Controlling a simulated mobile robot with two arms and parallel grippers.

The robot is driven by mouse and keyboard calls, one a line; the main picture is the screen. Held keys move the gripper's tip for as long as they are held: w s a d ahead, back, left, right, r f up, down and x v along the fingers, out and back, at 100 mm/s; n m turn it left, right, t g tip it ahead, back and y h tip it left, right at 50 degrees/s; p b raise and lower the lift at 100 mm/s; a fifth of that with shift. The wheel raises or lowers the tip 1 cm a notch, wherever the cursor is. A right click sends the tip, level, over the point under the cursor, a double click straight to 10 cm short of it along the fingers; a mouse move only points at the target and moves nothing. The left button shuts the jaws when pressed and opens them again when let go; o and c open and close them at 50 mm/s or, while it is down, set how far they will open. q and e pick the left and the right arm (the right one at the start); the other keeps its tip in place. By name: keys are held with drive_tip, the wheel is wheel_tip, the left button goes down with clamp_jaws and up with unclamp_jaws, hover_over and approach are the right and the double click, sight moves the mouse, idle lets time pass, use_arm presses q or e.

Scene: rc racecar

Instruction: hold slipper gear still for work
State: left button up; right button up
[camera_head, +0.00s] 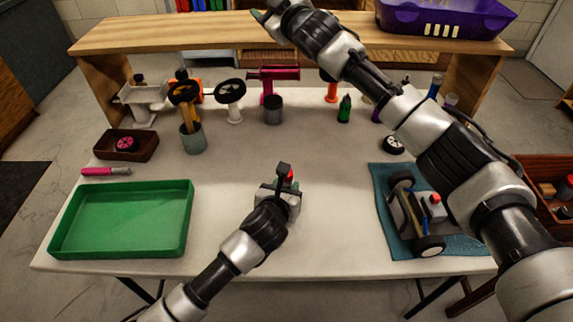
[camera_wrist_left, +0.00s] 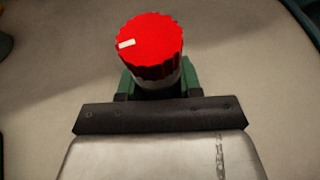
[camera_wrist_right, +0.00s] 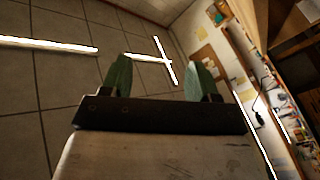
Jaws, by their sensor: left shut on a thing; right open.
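A red toothed gear (camera_wrist_left: 150,48) with a small white mark on its top stands between the fingers of my left gripper (camera_wrist_left: 158,85) in the left wrist view. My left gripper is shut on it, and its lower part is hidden. In the head view the red gear (camera_head: 291,175) shows small at my left gripper (camera_head: 286,182), over the middle of the white table. My right gripper (camera_wrist_right: 160,78) is open and empty in the right wrist view. It is raised high, near the wooden shelf at the top of the head view.
A green tray (camera_head: 122,252) is at the left. An RC car (camera_head: 418,215) sits on a teal mat (camera_head: 388,190) at the right, partly behind my right arm. Tools and cups stand along the back under the wooden shelf (camera_head: 180,32). The table's middle is mostly clear.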

drive_tip(key=s+f+m+g+h, duration=0.35)
drive_tip(key=f+m+g, duration=0.55)
drive_tip(key=f+m, duration=0.3)
drive_tip(key=s+d+f+m+g+h, duration=0.2)
drive_tip(key=s+m+g+h, duration=0.1)
drive_tip(key=s+g, duration=0.35)
drive_tip(key=s+d+f+m+g+h, duration=0.2)
drive_tip(key=s+g+h, duration=0.1)
drive_tip(key=s+g, duration=0.3)
drive_tip(key=shift+t+y, duration=0.25)
drive_tip(key=shift+t, duration=0.4)
drive_tip(key=x, duration=1.2)
drive_tip(key=shift+s+d, duration=0.15)
drive_tip(key=shift+d, duration=0.05)
drive_tip(key=c, duration=0.9)
